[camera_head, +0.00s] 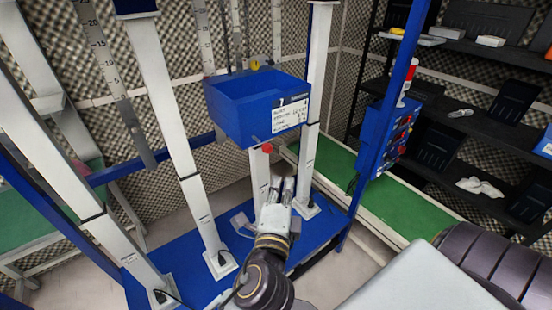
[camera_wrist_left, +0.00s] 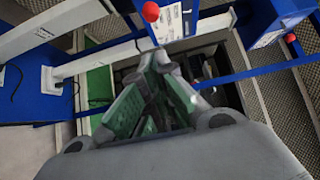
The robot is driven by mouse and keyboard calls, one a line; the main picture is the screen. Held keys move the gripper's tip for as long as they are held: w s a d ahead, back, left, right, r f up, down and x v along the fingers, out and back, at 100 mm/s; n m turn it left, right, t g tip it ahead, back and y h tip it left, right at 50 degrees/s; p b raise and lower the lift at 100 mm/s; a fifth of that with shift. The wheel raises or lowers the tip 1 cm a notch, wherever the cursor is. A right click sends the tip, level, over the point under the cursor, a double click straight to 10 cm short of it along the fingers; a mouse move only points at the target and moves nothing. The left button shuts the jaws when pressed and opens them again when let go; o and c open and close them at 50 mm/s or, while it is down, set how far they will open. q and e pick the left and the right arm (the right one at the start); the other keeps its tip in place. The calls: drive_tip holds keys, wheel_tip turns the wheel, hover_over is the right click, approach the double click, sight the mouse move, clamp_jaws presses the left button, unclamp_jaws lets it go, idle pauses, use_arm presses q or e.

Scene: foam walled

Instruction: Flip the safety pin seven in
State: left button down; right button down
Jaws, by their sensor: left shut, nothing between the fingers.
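A blue box (camera_head: 258,105) with a white label marked 7 hangs between white posts. A red-knobbed pin (camera_head: 266,148) sticks out below its front edge. My left gripper (camera_head: 281,182) is below and slightly right of the red knob, apart from it in the picture. Its fingers are shut with nothing between them. In the left wrist view, the gripper (camera_wrist_left: 160,62) points upward, with a red ball knob (camera_wrist_left: 151,12) above its tips. Another red knob (camera_wrist_left: 290,38) shows at the right; I cannot tell which knob belongs to box 7. My right gripper is not in view.
White posts (camera_head: 178,130) stand on a blue base plate (camera_head: 185,280) around the box. A blue upright (camera_head: 400,70) with a control box (camera_head: 388,135) stands to the right. Behind are a green surface (camera_head: 330,170), dark shelves (camera_head: 465,150) and foam walls.

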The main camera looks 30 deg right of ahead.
sight(268, 152)
use_arm(q)
drive_tip(key=w+d+p, duration=0.2)
drive_tip(key=w+d, duration=0.2)
drive_tip(key=w, duration=0.5)
drive_tip(key=shift+w, duration=0.15)
idle(0.4)
drive_tip(key=shift+w, duration=1.75)
drive_tip(key=shift+a+r, duration=0.1)
